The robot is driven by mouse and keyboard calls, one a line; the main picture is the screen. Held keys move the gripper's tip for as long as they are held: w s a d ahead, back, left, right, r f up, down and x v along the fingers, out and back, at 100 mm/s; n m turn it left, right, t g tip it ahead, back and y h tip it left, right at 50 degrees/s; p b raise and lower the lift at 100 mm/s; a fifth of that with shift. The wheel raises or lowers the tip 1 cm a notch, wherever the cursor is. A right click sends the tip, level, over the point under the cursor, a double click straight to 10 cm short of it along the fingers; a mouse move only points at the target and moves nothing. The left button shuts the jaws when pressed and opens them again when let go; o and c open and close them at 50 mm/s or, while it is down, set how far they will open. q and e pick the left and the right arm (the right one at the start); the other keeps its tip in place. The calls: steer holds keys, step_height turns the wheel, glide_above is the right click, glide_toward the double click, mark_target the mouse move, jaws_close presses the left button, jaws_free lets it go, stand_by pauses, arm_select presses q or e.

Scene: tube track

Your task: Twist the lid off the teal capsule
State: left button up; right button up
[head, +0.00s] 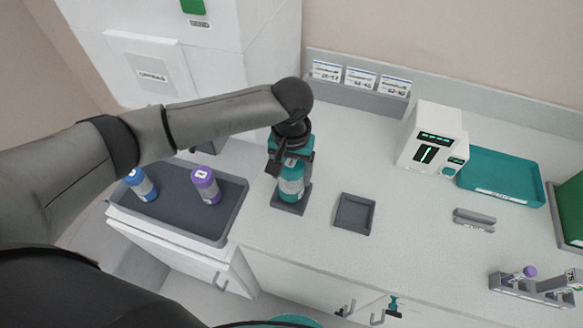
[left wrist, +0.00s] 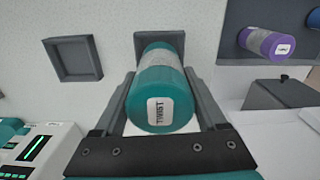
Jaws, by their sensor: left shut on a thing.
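The teal capsule (head: 291,180) stands upright in a grey holder (head: 289,208) on the counter. Its teal lid, marked TWIST, faces the camera in the left wrist view (left wrist: 161,98). My left gripper (head: 290,150) comes down from above, with one finger on each side of the lid, shut on it. In the left wrist view the fingers (left wrist: 163,105) flank the lid. The lid still sits on the capsule body; whether it is loosened cannot be seen. My right gripper is not in view.
A grey tray (head: 228,222) on the left holds a blue capsule (head: 141,184) and a purple capsule (head: 205,185). A small empty square dish (head: 354,213) lies right of the holder. Farther right are a white device (head: 432,138), a teal tray (head: 500,176) and a tube rack (head: 530,287).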

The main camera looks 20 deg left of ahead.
arm_select(q)
steer(key=shift+f, duration=0.2)
stand_by(0.5)
steer(key=shift+d+f, duration=0.1)
steer(key=shift+f, duration=0.35)
